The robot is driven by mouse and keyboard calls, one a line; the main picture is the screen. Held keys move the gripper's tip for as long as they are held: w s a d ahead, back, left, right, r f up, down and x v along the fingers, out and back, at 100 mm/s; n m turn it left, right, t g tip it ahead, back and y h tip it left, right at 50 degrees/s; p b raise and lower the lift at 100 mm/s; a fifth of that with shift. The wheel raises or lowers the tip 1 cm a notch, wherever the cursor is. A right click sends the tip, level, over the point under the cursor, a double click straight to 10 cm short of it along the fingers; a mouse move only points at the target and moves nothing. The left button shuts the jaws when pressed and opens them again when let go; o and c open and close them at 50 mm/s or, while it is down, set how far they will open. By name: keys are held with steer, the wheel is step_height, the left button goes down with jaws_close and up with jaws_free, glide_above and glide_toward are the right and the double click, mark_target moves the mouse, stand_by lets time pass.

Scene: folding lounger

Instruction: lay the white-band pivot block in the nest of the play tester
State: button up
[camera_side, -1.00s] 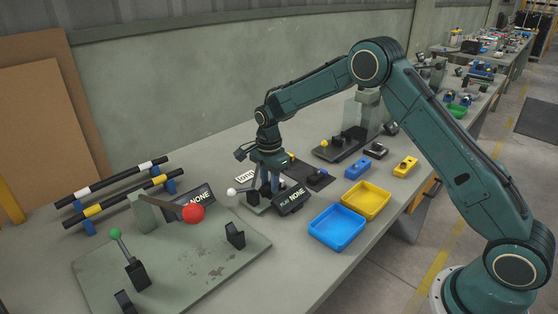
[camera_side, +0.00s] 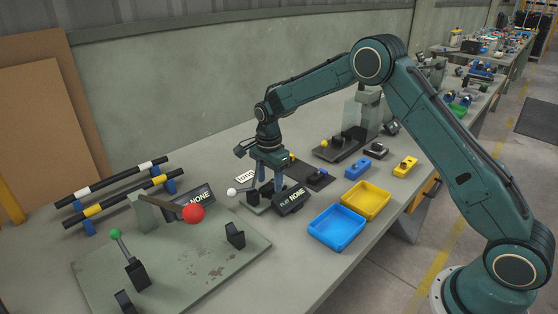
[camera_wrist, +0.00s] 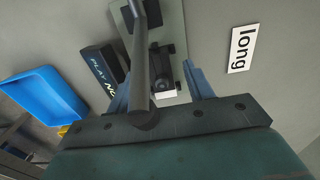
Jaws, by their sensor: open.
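The play tester (camera_side: 257,209) stands mid-bench, with a white-knobbed lever (camera_side: 232,191) and a display (camera_side: 290,199) reading PLAY NONE. My gripper (camera_side: 268,186) is over it, pointing down, with its fingers apart. In the wrist view my gripper (camera_wrist: 160,90) has one blue finger on each side of a dark block (camera_wrist: 160,62) on the tester's pale plate (camera_wrist: 175,18). A white patch shows at the block's near end, so it looks like the white-band pivot block. The tester's dark lever crosses in front and partly hides the block. I cannot tell how fully it is seated.
A blue tray (camera_side: 337,228) and a yellow tray (camera_side: 366,200) stand to the right. Blue (camera_side: 357,168) and yellow (camera_side: 405,166) blocks lie behind them. A "long" card (camera_side: 245,176) lies beside the tester. A fixture plate with a red ball (camera_side: 194,213) is at front left.

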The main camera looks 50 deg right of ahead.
mark_target(271, 186)
step_height(271, 186, up, 13)
stand_by(0.6)
stand_by(0.3)
steer(key=s+r+n+t, duration=0.3)
steer(key=s+r+n, duration=0.5)
steer(key=s+r, duration=0.7)
steer(key=s+f+n+t, duration=0.1)
steer(key=s+n, duration=0.4)
steer(key=s, duration=0.6)
steer(key=s+f+n+t, duration=0.1)
steer(key=s+f+n, duration=0.3)
steer(key=s, duration=0.7)
steer(key=shift+s+a+n+t, duration=0.3)
steer(key=shift+s+a+n, duration=0.1)
steer(key=shift+n, duration=0.1)
